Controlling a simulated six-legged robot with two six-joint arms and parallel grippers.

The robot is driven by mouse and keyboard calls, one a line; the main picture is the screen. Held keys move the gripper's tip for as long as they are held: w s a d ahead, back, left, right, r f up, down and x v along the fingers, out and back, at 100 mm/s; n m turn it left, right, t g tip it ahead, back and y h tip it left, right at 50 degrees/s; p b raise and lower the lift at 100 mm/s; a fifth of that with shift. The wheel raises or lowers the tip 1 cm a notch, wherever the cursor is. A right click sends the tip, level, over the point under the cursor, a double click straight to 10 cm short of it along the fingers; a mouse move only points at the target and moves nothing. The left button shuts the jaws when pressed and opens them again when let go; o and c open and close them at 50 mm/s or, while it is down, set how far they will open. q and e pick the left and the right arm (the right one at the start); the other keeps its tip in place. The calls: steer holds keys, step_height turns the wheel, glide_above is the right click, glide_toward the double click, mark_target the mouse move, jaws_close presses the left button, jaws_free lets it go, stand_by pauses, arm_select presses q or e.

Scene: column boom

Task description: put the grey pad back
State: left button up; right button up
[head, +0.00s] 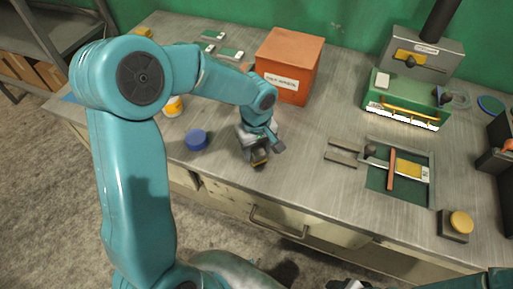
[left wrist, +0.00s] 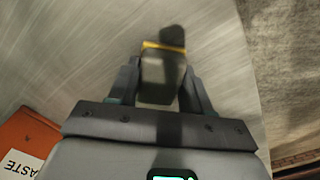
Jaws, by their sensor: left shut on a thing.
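My left gripper (head: 258,152) is over the bench near its front edge, in front of the orange box. It is shut on a grey block with a yellow band and a dark end, which looks like the grey pad (head: 260,157). In the left wrist view the grey pad (left wrist: 160,75) sits between the two fingers (left wrist: 160,92), blurred, with bare metal bench top around it. I cannot tell whether it touches the bench. My right gripper (head: 348,285) shows only as a dark part at the bottom edge; its jaws are not clear.
The orange box (head: 289,60) labelled waste stands behind my left gripper. A blue cap (head: 197,139) is to its left. A framed green fixture (head: 376,181) with an orange bar lies to the right, near a yellow button box (head: 453,231). A green machine (head: 404,105) stands behind.

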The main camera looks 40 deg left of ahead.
arm_select(q)
steer(key=shift+f, duration=0.1)
steer(key=o, duration=0.9)
steer(key=shift+o, duration=0.2)
